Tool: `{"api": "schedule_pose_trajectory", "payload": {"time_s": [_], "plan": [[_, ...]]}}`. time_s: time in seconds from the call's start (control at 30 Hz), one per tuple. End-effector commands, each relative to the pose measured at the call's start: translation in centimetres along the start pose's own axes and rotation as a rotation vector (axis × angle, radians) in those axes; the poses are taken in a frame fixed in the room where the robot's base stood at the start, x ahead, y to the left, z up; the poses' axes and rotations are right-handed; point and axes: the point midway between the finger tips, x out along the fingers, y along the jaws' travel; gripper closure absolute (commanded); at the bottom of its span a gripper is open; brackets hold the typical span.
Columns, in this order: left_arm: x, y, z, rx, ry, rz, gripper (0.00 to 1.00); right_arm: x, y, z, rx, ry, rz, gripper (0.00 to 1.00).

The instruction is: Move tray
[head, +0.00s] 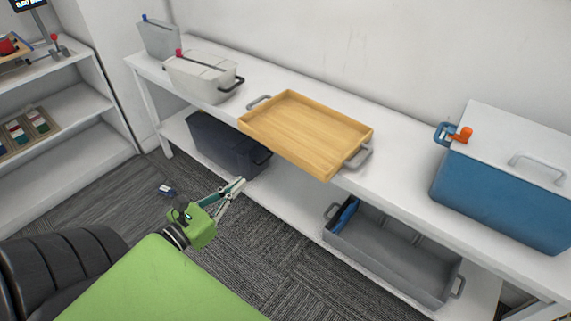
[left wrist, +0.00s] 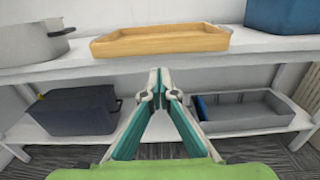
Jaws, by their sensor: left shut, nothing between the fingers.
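The tray (head: 306,128) is light wood with a grey handle at each end. It lies on the upper shelf and sticks out a little past the front edge. It also shows in the left wrist view (left wrist: 160,41), above and beyond the fingers. My left gripper (head: 240,182) is shut and empty, below and in front of the tray, apart from it. Its fingertips (left wrist: 158,75) meet in the left wrist view. My right gripper is not in view.
A white container (head: 200,80) stands left of the tray and a blue box (head: 500,190) stands right. The lower shelf holds a dark bin (head: 222,148) and a grey open crate (head: 390,258). A small item (head: 167,189) lies on the carpet. Shelves (head: 75,70) stand at left.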

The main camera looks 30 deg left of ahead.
Motion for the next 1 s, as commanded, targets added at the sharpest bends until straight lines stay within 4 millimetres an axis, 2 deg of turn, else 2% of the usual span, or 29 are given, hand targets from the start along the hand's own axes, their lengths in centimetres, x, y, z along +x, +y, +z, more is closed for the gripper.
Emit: {"api": "schedule_pose_trajectory", "payload": {"time_s": [0.17, 0.5, 0.6, 0.8, 1.0], "plan": [[2.8, 0.0, 0.2, -0.002, -0.003, -0.003, 1.00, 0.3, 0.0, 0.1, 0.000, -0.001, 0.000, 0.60], [10.0, 0.1, 0.2, -0.005, -0.002, 0.000, 1.00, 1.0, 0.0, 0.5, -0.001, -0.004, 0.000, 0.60], [11.5, 0.0, 0.1, -0.007, -0.001, 0.001, 1.00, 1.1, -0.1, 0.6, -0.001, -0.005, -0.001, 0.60], [13.2, 0.0, -0.1, -0.008, 0.001, 0.002, 1.00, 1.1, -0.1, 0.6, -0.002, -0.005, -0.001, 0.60], [13.6, 0.0, -0.1, -0.008, 0.002, 0.002, 1.00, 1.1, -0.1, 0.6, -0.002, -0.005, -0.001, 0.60]]}}
